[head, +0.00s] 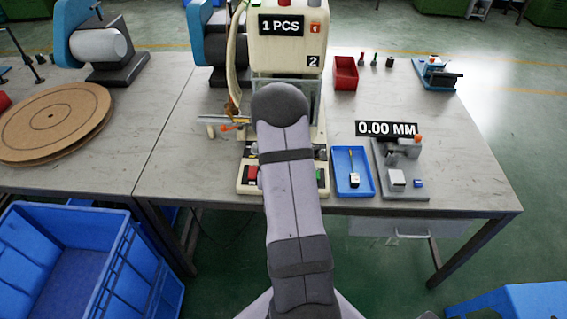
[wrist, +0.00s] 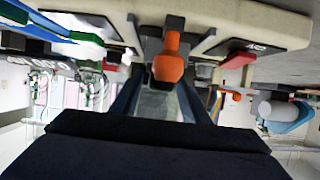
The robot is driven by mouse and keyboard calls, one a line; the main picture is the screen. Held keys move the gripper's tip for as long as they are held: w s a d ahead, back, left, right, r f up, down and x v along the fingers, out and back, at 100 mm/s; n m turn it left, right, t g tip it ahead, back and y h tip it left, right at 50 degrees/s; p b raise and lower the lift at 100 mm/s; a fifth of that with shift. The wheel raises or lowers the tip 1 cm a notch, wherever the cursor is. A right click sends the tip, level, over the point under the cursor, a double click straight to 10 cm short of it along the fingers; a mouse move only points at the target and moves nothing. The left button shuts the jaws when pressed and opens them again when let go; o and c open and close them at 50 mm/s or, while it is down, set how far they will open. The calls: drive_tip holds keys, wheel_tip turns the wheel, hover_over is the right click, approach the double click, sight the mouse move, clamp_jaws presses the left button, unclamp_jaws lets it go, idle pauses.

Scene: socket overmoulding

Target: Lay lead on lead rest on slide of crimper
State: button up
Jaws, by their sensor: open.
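No lead is clearly seen between the fingers. A small item with a thin yellow stem and white end (head: 354,178) lies in the blue tray (head: 338,186).
A measuring device (head: 405,165) reading "0.00 MM" stands right of the tray. A red bin (head: 345,73) and small coloured pieces are behind. A cardboard reel (head: 52,120) lies at the left, above a blue crate (head: 65,225).

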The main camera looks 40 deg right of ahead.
drive_tip(key=shift+r, duration=0.25)
drive_tip(key=v, duration=0.6)
drive_tip(key=shift+s+a+r, duration=0.1)
drive_tip(key=shift+a, duration=0.05)
drive_tip(key=p, duration=0.3)
drive_tip(key=shift+s+a+r, duration=0.25)
drive_tip(key=p+v, duration=0.1)
drive_tip(key=p, duration=0.2)
drive_tip(key=shift+s+a+r+p, duration=0.2)
drive_tip(key=shift+s+a+p, duration=0.05)
drive_tip(key=shift+p, duration=0.05)
drive_tip(key=shift+f+p+v, duration=0.2)
drive_tip(key=shift+p+v, duration=1.25)
drive_tip(key=shift+p, duration=0.05)
drive_tip(key=shift+s, duration=0.1)
drive_tip(key=shift+a, duration=0.1)
